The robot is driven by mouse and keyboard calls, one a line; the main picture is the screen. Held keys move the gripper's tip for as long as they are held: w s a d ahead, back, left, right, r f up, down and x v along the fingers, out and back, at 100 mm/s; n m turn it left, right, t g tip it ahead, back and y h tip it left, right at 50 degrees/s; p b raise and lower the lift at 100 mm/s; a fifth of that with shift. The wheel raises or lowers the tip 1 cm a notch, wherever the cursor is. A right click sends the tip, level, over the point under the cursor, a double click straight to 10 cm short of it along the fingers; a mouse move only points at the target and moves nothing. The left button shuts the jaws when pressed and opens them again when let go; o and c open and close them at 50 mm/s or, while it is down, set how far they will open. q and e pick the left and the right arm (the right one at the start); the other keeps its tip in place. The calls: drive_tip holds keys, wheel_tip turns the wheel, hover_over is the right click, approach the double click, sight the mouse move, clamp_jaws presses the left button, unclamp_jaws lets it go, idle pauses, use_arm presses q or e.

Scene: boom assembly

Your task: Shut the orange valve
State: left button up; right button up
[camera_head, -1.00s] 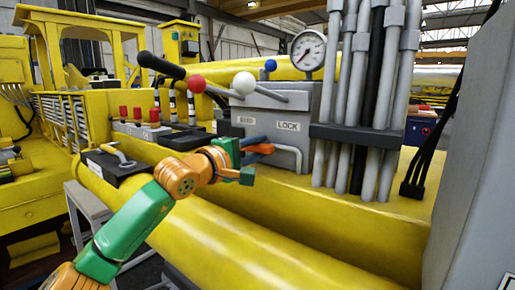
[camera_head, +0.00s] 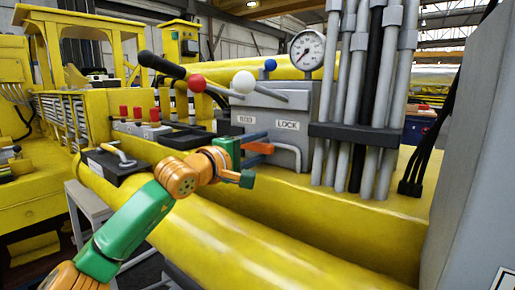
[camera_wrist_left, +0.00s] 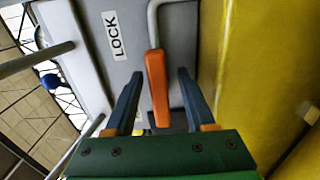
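The orange valve handle (camera_head: 263,147) sticks out from the front of the grey box, below the LOCK label (camera_head: 288,125). In the left wrist view, the orange handle (camera_wrist_left: 157,85) hangs on a bent grey rod. My left gripper (camera_head: 254,147) is at the handle, coming from the left. In the wrist view, its two blue fingers (camera_wrist_left: 160,76) are open, one on each side of the handle. A gap shows between the handle and each finger, so it is not gripped. My right gripper is not in view.
Red (camera_head: 197,84) and white (camera_head: 244,82) ball-topped levers and a gauge (camera_head: 308,50) stand above the box. Grey pipes (camera_head: 345,100) rise to its right. A yellow boom beam (camera_head: 240,240) runs below my left arm. A grey cabinet (camera_head: 475,170) fills the right edge.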

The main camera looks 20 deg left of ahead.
sight(255, 150)
use_arm(q)
drive_tip(key=b+v, duration=0.4)
drive_tip(key=v, duration=0.3)
drive_tip(key=shift+b, duration=0.4)
drive_tip(key=shift+r, duration=0.1)
